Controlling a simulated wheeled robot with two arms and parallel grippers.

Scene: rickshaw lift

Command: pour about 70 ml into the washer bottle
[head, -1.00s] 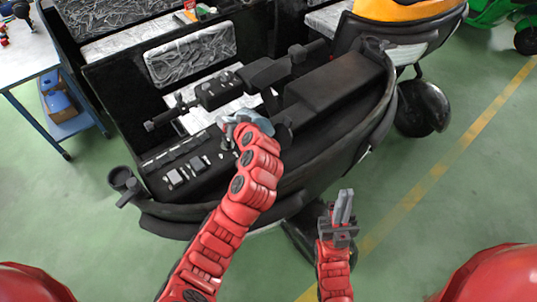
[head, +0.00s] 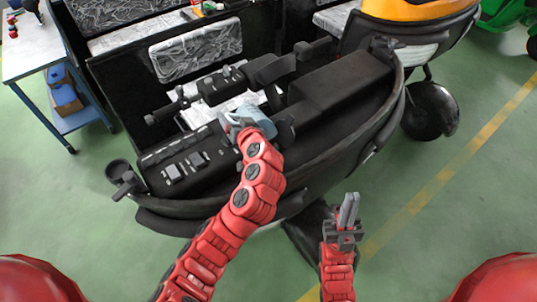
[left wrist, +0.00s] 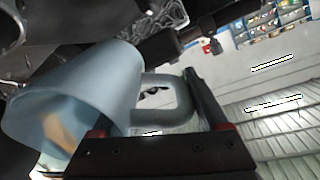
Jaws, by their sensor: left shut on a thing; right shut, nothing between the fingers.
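My left gripper (head: 238,124) is over the front of the black vehicle, shut on a pale blue, see-through jug (head: 257,117). In the left wrist view the jug (left wrist: 92,90) looks tilted, with its handle (left wrist: 170,98) at the fingers of the gripper (left wrist: 152,125). A tan patch shows inside the jug; I cannot tell whether it is liquid. I cannot make out the washer bottle or its opening; the jug and arm hide part of that area. My right gripper (head: 348,212) is shut and empty, low in front of the vehicle.
The black rickshaw front (head: 340,90) fills the middle, with a switch panel (head: 185,160) left of the jug and a handlebar (head: 215,85) behind it. A wheel (head: 430,110) stands at right. A blue-framed table (head: 35,55) is far left. Green floor is clear at right.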

